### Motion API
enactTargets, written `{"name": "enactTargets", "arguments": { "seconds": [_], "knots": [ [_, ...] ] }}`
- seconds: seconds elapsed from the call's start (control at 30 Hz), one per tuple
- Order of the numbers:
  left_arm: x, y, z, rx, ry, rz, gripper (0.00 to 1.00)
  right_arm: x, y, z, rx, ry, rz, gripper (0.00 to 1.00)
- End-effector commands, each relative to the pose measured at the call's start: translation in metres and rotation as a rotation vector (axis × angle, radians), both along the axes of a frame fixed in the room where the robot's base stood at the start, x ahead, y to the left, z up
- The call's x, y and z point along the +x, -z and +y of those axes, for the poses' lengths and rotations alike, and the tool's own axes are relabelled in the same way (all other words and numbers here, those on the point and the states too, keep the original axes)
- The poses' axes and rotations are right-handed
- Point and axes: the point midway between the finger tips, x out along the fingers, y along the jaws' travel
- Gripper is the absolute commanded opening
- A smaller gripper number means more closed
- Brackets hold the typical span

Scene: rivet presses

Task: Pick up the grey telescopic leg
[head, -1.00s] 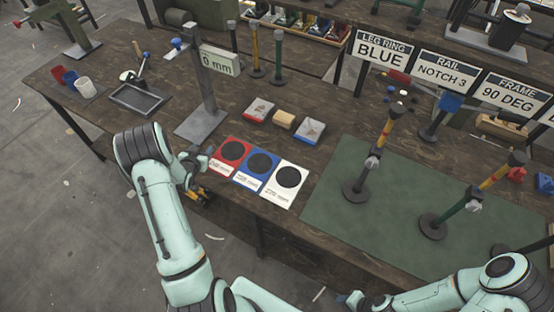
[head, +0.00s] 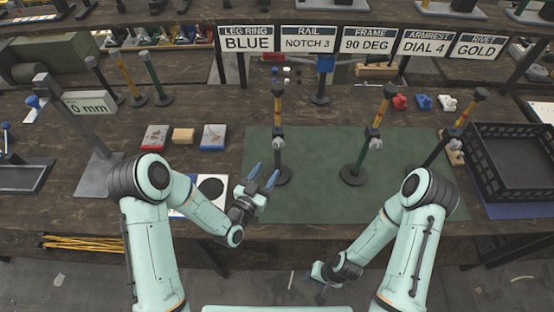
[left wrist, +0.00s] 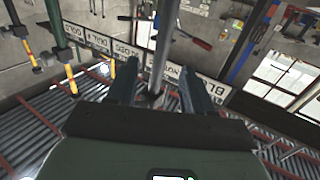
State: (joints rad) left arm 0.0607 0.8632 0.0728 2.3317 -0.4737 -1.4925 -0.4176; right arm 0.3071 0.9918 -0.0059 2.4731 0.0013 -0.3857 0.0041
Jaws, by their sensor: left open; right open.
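A grey telescopic leg (head: 279,160) stands upright on a dark round base at the left of the green mat, with a yellow upper part. My left gripper (head: 264,177) is open just left of and in front of its lower part. In the left wrist view, a grey pole (left wrist: 163,45) shows between my open fingers (left wrist: 160,84); I cannot tell whether they touch it. A green leg (head: 357,158) and a darker leg (head: 445,140), both with yellow upper parts, stand further right. My right gripper (head: 318,281) is open and empty, low in front of the table.
The green mat (head: 310,205) is bare between the legs. A black crate (head: 520,165) stands at the right. Signs (head: 310,40) hang behind. Several thin posts (head: 152,75) stand at the back left, near a gauge marked 0 mm (head: 90,104).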

Motion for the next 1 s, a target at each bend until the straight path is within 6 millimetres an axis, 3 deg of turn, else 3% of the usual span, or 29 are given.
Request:
{"name": "enactTargets", "arguments": {
  "seconds": [0.1,0.37,0.6,0.93,0.97,1.0],
  "knots": [
    [0.018,0.0,-0.009,-0.002,0.0,-0.001,0.51,0.0,0.0,0.0,0.0,0.0,0.0,0.43],
    [0.037,0.001,-0.018,-0.001,0.001,0.0,0.51,0.0,0.0,0.0,0.0,0.0,0.0,0.43],
    [0.069,0.002,-0.032,-0.001,0.0,0.0,0.51,0.0,0.0,0.0,0.0,0.0,0.0,0.43],
    [0.077,0.003,-0.036,-0.001,-0.001,0.002,0.51,0.0,0.0,0.0,0.0,0.0,0.0,0.43],
    [0.077,0.003,-0.036,-0.001,-0.001,0.002,0.48,0.0,0.0,0.0,0.0,0.0,0.0,0.43],
    [0.077,0.002,-0.036,-0.001,-0.001,0.002,0.35,0.0,0.0,0.0,0.0,0.0,0.0,0.43]
  ]
}}
